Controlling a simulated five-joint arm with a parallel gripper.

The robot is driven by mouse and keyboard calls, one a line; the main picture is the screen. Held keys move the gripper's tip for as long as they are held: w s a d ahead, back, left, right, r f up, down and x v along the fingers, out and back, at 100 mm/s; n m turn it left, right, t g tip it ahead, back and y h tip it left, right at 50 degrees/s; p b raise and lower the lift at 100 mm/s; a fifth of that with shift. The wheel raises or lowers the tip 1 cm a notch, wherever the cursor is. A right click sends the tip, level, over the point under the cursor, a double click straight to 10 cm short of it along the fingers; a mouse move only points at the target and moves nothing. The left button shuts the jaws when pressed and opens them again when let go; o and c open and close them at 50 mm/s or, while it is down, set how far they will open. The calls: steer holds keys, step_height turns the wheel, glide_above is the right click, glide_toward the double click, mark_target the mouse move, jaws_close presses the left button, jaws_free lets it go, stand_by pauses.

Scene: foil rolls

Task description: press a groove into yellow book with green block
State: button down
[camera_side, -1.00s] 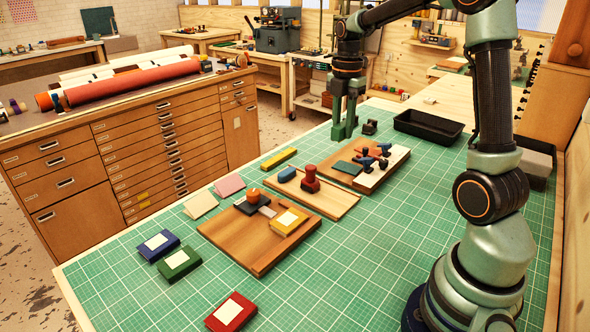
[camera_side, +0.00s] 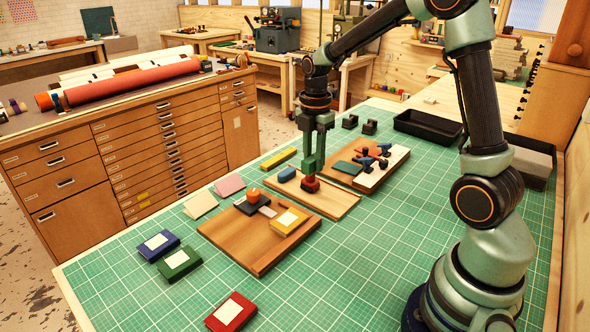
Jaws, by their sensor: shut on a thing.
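The yellow book (camera_side: 276,229) lies flat on a brown wooden board, with a pale label on its cover. My gripper (camera_side: 312,174) is lowered over the pale wooden tray (camera_side: 335,204). It is shut on the upper part of an upright red block (camera_side: 311,186), whose base shows below the fingers and stands on the tray. The fingers hide the block's top. A blue block (camera_side: 287,174) lies to its left. I cannot make out a separate green block; the green at the fingertips looks like the fingers themselves.
The brown board (camera_side: 243,243) also bears a dark pad with an orange knob (camera_side: 254,195). Blue (camera_side: 157,244), green (camera_side: 179,262) and red (camera_side: 231,312) books lie at the front left. Blue and dark tools (camera_side: 371,161) stand behind the tray. A black bin (camera_side: 428,126) is at the back right.

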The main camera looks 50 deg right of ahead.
glide_above(298, 219)
steer(key=f, duration=0.5)
steer(key=shift+w+f, duration=0.15)
steer(key=shift+w, duration=0.05)
steer(key=shift+f, duration=2.45)
steer(key=shift+f, duration=0.5)
steer(key=shift+a, duration=0.8)
steer(key=shift+w+a, duration=0.1)
steer(key=shift+a, duration=0.3)
steer(key=shift+a, duration=0.45)
steer(key=shift+d, duration=1.2)
stand_by(0.4)
steer(key=shift+s+d, duration=0.25)
steer(key=shift+d, duration=0.2)
stand_by(0.4)
